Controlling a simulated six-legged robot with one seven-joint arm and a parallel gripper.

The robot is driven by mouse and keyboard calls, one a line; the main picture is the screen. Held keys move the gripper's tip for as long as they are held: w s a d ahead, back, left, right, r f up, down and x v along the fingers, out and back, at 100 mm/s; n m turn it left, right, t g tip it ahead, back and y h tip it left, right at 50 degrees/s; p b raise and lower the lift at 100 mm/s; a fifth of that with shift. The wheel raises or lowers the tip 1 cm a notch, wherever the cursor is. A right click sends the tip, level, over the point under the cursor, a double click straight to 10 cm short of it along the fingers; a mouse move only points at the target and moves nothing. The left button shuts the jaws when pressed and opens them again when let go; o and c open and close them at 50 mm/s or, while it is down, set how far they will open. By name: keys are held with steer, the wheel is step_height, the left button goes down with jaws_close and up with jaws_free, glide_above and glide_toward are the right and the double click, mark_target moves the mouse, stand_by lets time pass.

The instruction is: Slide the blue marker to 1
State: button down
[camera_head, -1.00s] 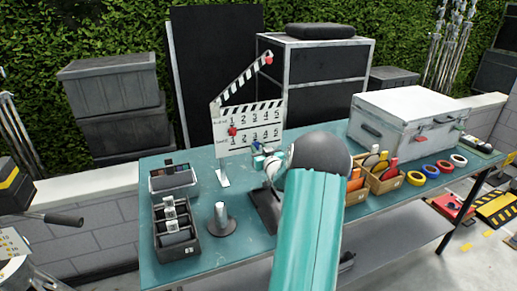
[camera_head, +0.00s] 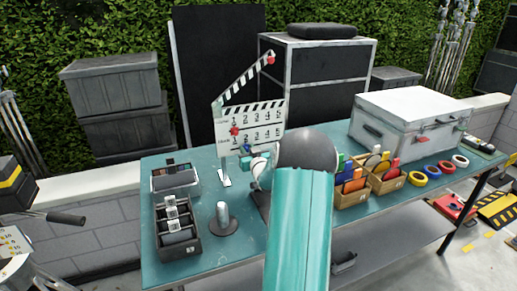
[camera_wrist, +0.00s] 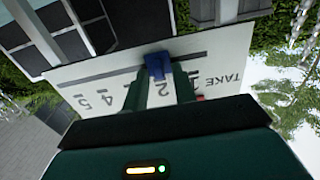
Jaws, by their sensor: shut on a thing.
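The white clapperboard (camera_head: 265,148) stands on the teal table with its striped arm raised. It has two rows of numbers from 1 to 5. The blue marker (camera_head: 246,149) is at the lower edge of the board, near the low numbers of the bottom row. My gripper (camera_head: 250,158) is at the board's lower edge. In the wrist view, its two fingers (camera_wrist: 158,78) are shut on the blue marker (camera_wrist: 158,67), beside a printed 2. The nearby 1 is not clear there. A red marker (camera_head: 234,131) sits at the upper row's left end.
Left of the board are a grey tray (camera_head: 173,181), a dark divided box (camera_head: 177,237) and a round stand (camera_head: 222,220). Wooden boxes of markers (camera_head: 352,194), tape rolls (camera_head: 419,179) and a white case (camera_head: 410,125) are at right.

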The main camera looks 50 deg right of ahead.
mark_target(233, 147)
steer(key=w+a, duration=0.1)
steer(key=a, duration=0.1)
steer(key=w+a, duration=0.1)
steer(key=a, duration=0.1)
steer(key=shift+w, duration=0.2)
steer(key=c, duration=1.5)
jaws_free()
steer(key=shift+a, duration=0.1)
steer(key=v, duration=1.3)
steer(key=shift+s, duration=0.4)
steer(key=shift+w+a, duration=0.1)
